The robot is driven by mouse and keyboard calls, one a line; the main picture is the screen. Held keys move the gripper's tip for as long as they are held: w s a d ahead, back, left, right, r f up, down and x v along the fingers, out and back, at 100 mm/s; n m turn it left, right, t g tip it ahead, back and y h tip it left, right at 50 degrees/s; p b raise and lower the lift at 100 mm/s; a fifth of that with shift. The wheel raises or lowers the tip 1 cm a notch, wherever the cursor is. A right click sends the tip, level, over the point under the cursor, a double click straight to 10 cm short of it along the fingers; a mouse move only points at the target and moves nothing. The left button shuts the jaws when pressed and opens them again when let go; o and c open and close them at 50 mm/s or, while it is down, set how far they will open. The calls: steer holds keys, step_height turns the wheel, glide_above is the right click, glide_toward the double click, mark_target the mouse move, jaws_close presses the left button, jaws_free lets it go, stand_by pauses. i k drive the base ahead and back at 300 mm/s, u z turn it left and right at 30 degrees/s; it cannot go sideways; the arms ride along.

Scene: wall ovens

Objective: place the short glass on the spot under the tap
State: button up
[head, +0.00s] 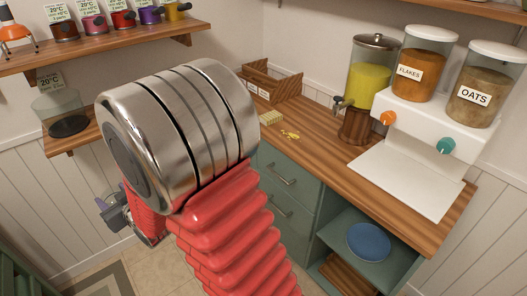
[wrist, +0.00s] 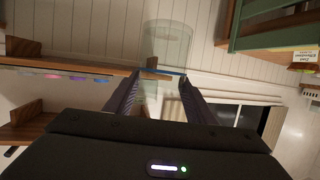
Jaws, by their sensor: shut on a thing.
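The short glass (wrist: 166,45) is clear and see-through, held between the fingertips of my gripper (wrist: 159,82) in the wrist view. In the head view my gripper (head: 113,212) is small and partly hidden behind my arm, at the lower left, well away from the counter. I cannot make out the glass there. The tap (head: 341,102) sticks out leftward from a dispenser (head: 369,82) of yellow liquid on the counter. A yellow patch (head: 290,134) lies on the wood to the left of the tap. No glass stands under the tap.
A yellow sponge-like block (head: 271,118) and a wooden crate (head: 272,82) are on the wooden counter (head: 318,123). A white cereal dispenser (head: 418,125) stands at right.

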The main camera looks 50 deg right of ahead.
mark_target(328, 153)
steer(key=k, duration=0.6)
steer(key=z, duration=0.9)
steer(key=i, duration=1)
steer(key=z, duration=0.05)
